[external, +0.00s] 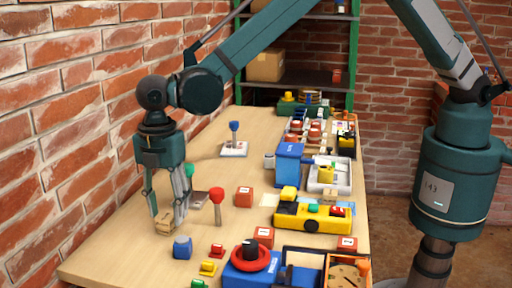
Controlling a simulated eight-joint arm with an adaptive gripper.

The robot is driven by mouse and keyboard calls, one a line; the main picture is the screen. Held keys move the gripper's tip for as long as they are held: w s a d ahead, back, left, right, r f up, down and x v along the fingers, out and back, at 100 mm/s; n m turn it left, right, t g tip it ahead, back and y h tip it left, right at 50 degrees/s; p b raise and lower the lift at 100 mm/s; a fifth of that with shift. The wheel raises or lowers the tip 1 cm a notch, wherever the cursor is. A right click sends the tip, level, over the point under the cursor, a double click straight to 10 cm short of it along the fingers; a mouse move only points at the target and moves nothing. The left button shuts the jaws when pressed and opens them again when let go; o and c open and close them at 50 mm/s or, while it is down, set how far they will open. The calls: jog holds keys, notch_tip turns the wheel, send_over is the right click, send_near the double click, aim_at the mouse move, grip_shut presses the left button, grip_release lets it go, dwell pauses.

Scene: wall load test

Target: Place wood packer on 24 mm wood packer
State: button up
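My gripper (169,222) points down at the left side of the table, near the brick wall. A small light-brown wooden piece (165,224) shows between and just behind its fingertips, at table level. I cannot tell whether the fingers touch it, or whether it is one packer or two stacked. A small pale wood-coloured block (330,196) lies at the right, behind the yellow tool; I cannot tell if it is a packer. No 24 mm marking can be read.
A blue block (182,247) stands just in front of my gripper. A red-topped post (217,205) and a flat grey-brown piece (199,199) are close on its right. A yellow tool (313,217) and a blue bin (289,164) crowd the right side. The table's (130,250) front left is clear.

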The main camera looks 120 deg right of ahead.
aim_at(170, 214)
notch_tip(170, 214, up, 12)
jog(key=shift+p, duration=0.35)
jog(key=shift+f, duration=0.1)
dwell(0.7)
jog(key=s+a+r+m+t, duration=0.2)
jog(key=s+a+r, duration=0.5)
jog(key=s+r, duration=0.45)
jog(key=s+a+r+m+t, duration=0.1)
jog(key=s+a+r+m, duration=0.1)
jog(key=s+a+r, duration=0.8)
jog(key=s+a+f+m+t, duration=0.1)
jog(key=s+a+m+t, duration=0.1)
jog(key=s, duration=1.4)
jog(key=s+a+f+m+t, duration=0.1)
jog(key=s+a, duration=0.4)
jog(key=s, duration=1.1)
jog(key=shift+a+m+t, duration=0.15)
jog(key=shift+m+t, duration=0.45)
jog(key=shift+m, duration=0.4)
